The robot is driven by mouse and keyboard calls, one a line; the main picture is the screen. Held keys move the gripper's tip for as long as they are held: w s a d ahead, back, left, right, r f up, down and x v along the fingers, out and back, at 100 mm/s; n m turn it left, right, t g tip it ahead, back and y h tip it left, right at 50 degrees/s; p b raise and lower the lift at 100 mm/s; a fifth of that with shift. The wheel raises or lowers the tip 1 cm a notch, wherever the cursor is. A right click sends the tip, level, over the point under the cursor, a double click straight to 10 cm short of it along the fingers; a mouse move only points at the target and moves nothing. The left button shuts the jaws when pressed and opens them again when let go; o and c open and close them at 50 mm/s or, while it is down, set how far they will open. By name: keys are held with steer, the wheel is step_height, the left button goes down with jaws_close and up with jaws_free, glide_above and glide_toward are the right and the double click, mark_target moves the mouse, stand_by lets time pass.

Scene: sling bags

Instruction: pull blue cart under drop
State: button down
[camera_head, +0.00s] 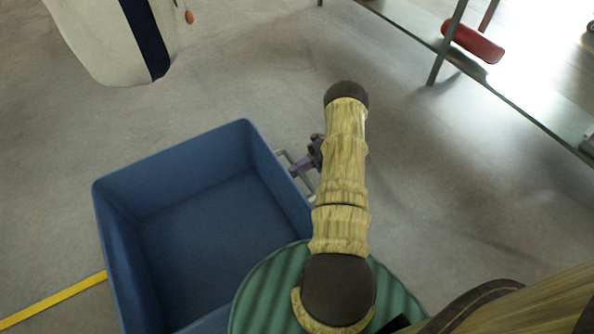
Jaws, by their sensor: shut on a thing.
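The blue cart (190,180) is an open-topped, empty box on the floor at the lower left of the head view. A thin grey handle (283,153) stands out from its right side. My gripper (296,170) is at that side, left of my arm, and is shut on the handle. My arm partly hides the gripper's body and the fingertips show only small. The drop is not clearly identifiable; a white hanging bag (105,40) with a dark blue stripe is at the top left, beyond the cart and apart from it.
A yellow line (55,300) on the floor meets the cart's left side. A metal-framed rack or table (430,35) with a red roll (473,41) stands at the upper right. Grey floor is clear between the cart and the rack.

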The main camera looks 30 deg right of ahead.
steer(key=shift+f, duration=0.1)
steer(key=c, duration=1.3)
jaws_free()
steer(key=shift+c, duration=0.2)
steer(key=shift+w+d, duration=0.1)
steer(key=v, duration=1.2)
steer(key=shift+p, duration=0.35)
